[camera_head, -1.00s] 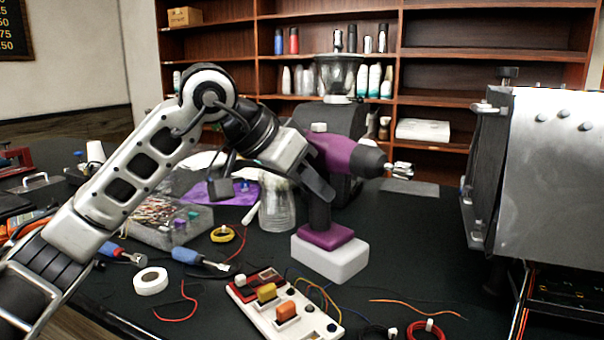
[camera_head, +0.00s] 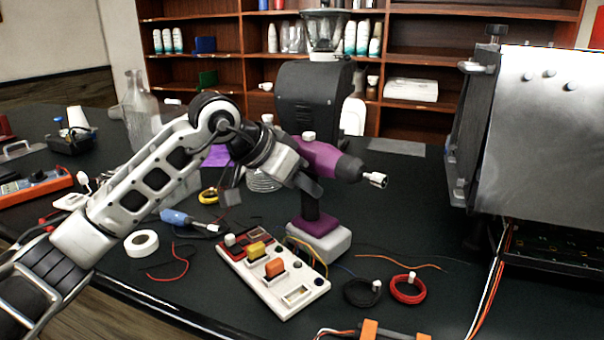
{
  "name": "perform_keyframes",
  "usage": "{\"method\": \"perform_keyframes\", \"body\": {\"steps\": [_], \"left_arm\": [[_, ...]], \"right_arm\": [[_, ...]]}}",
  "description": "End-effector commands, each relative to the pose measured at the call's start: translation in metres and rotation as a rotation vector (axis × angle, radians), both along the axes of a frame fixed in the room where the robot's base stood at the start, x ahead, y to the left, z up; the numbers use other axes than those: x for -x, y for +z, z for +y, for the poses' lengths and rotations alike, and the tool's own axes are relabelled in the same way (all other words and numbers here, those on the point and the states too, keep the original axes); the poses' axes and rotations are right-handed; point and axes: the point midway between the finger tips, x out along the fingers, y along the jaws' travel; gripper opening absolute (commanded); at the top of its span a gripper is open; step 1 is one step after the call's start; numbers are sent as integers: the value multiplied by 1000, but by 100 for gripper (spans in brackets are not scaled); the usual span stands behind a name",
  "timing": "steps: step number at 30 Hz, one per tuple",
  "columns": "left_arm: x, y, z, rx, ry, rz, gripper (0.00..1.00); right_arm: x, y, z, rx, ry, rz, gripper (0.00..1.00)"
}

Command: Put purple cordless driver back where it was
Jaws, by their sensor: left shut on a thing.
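The purple cordless driver (camera_head: 322,158) stands upright in the middle of the view, its chuck pointing right. Its dark handle runs down to a purple foot on a white base block (camera_head: 327,243). The base looks to be on or just above the black table; I cannot tell which. My left gripper (camera_head: 308,186) is shut on the driver around its upper handle, coming in from the left. The fingertips are partly hidden by the gripper body and the driver. My right gripper is not in view.
A white switch panel (camera_head: 290,293) lies just in front of the driver. Red (camera_head: 407,288) and black (camera_head: 362,292) wire coils lie to its right. A dark grinder (camera_head: 312,98) stands behind. A large metal machine (camera_head: 535,135) stands at the right. Bare table lies between driver and machine.

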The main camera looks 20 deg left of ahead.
Motion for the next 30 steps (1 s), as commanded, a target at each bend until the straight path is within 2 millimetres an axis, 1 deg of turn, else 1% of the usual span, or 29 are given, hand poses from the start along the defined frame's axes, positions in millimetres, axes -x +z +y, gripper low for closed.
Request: {"method": "perform_keyframes", "body": {"steps": [1,7,8,9,10,17,20,22,26,30], "left_arm": [[-1,5,0,6,0,-11,0],[-1,1,0,6,1,-11,0],[0,-2,0,0,0,0,38],[0,-2,0,0,0,0,49],[0,-2,0,0,0,0,51],[0,-2,0,0,0,0,51],[0,2,0,1,1,0,51],[3,5,4,0,2,-2,51],[15,21,15,-2,2,-6,51],[33,43,30,-2,4,-5,51]], "right_arm": [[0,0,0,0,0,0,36],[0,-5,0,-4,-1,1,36],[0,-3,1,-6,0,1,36],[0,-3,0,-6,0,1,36],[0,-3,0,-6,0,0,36],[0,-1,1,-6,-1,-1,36],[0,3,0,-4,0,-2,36],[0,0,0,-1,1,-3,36],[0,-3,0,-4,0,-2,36],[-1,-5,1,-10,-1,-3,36]]}}
